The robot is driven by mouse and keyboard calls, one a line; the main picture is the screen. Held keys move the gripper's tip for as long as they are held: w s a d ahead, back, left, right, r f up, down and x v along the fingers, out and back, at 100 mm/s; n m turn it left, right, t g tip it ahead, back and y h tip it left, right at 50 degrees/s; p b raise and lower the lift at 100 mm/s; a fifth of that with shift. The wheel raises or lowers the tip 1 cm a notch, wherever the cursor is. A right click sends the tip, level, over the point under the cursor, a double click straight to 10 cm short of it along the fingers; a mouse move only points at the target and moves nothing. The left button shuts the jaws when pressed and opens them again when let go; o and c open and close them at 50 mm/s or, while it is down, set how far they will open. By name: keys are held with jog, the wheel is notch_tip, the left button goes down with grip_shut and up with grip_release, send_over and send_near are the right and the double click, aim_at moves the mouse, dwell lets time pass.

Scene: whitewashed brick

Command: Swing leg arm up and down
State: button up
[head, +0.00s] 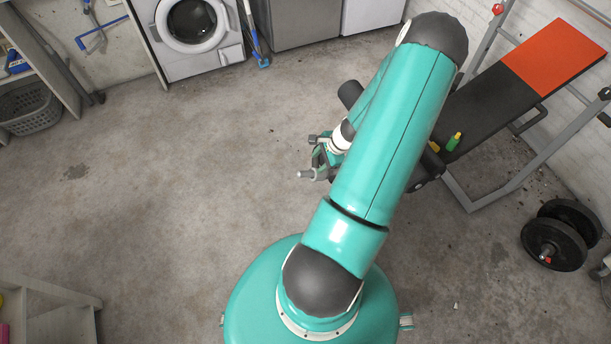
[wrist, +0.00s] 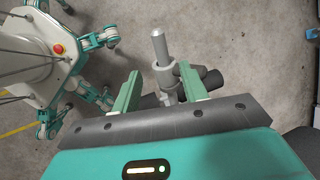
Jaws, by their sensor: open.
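The leg arm is the grey metal part at the near end of the weight bench (head: 480,105). In the wrist view the leg arm (wrist: 162,52) shows as a grey post with a collar, with dark foam rollers (wrist: 211,80) beside it. In the head view its light grey end (head: 306,174) shows left of my arm, and a dark roller (head: 350,95) shows above it. My gripper (wrist: 159,72) is open, its two teal fingers on either side of the post in the picture. Contact cannot be told. In the head view my gripper (head: 322,157) is partly hidden by my arm.
A yellow-green bottle (head: 453,142) is on the black pad. Dumbbell-like black weights (head: 555,240) lie at the right. A washing machine (head: 192,25) stands at the back, a grey basket (head: 32,108) at the left.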

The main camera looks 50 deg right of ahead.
aim_at(302, 176)
jog(key=x, duration=1.4)
jog(key=shift+r, duration=0.1)
grip_shut()
